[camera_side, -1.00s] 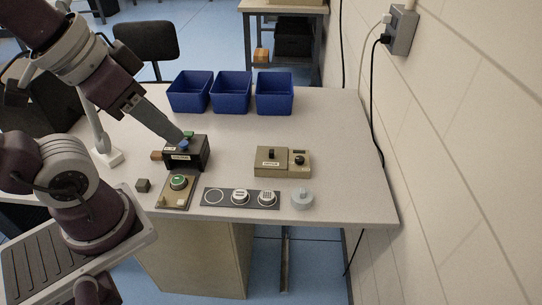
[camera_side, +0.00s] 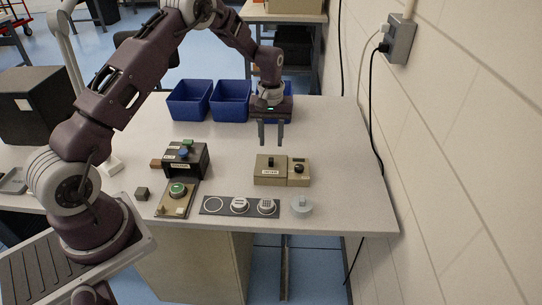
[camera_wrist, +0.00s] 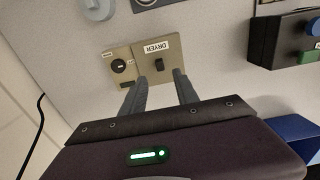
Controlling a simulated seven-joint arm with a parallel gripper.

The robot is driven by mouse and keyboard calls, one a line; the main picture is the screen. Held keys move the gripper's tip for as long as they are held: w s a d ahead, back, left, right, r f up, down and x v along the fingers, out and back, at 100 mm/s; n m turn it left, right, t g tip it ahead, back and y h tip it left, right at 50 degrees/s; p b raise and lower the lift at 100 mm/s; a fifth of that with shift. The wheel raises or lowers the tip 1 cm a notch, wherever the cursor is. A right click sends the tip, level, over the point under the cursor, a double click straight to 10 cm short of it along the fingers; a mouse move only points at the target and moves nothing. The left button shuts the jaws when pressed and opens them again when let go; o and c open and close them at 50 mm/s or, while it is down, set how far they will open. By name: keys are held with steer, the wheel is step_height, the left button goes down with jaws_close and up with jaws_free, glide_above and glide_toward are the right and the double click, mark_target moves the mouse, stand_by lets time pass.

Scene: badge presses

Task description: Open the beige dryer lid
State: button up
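The beige dryer (camera_side: 258,179) sits on the table right of centre. Its lid looks shut, with an upright black handle (camera_side: 271,162) on top, and a black dial (camera_side: 299,169) is on the section to the right. In the wrist view the dryer (camera_wrist: 143,54) shows its DRYER label, and the handle (camera_wrist: 159,66) lies between the lines of the two fingers. My gripper (camera_side: 271,145) points down above the dryer, open and empty, its fingertips apart from the handle. The fingers (camera_wrist: 161,78) also show in the wrist view.
A black press (camera_side: 186,162) with blue and green buttons stands left of the dryer. In front are a panel with a green button (camera_side: 177,190), a dark strip with round pieces (camera_side: 226,206) and a grey round part (camera_side: 302,207). Blue bins (camera_side: 230,104) stand behind.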

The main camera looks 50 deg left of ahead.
mark_target(271, 159)
step_height(271, 159, down, 7)
steer(key=shift+f, duration=0.1)
jaws_close()
stand_by(1.5)
